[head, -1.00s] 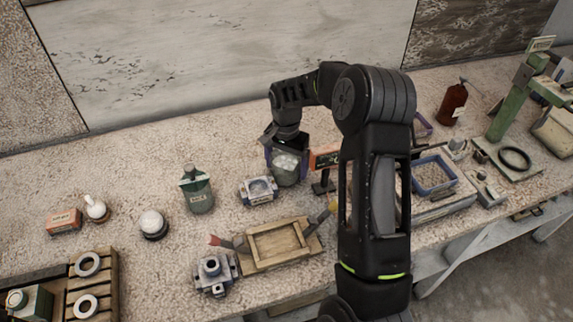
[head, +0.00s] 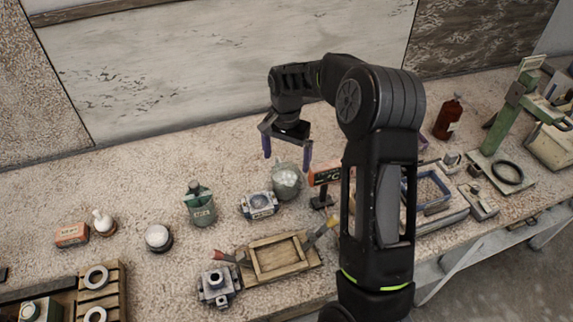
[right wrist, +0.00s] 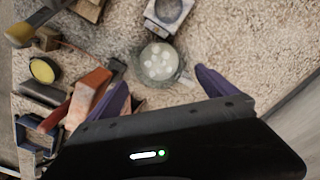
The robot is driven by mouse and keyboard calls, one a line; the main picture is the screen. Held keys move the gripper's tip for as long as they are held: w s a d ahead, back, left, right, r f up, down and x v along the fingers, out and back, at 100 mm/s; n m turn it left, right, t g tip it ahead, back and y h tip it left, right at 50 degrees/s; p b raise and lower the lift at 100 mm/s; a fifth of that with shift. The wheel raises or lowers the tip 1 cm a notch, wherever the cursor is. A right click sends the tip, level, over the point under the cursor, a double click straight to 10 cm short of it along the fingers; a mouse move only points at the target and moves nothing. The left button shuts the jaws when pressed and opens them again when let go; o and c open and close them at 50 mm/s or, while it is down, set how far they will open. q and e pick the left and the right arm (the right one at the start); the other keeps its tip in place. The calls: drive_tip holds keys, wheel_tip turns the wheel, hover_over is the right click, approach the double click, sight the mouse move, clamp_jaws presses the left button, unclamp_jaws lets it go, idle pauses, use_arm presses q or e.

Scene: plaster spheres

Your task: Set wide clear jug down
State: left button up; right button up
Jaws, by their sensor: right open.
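The wide clear jug (head: 286,182) stands upright on the stone-topped bench, with pale round lumps inside it. In the right wrist view the jug (right wrist: 160,62) shows from above, beyond the fingertips, with its handle toward the right finger. My right gripper (head: 287,153) is open and empty, above and behind the jug, pointing down. Its two purple fingers also show in the right wrist view (right wrist: 163,82), apart from each other with nothing between them. My left gripper is not in view.
A grey metal block (head: 260,205) stands just left of the jug, and an orange sign (head: 325,174) on a dark stand is close on its right. A wooden frame (head: 277,258) lies in front. A green bottle (head: 200,205) stands further left. Bench behind the jug is clear.

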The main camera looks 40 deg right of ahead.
wheel_tip(320, 180, up, 2)
drive_tip(key=shift+r, duration=0.2)
drive_tip(key=shift+c, duration=0.3)
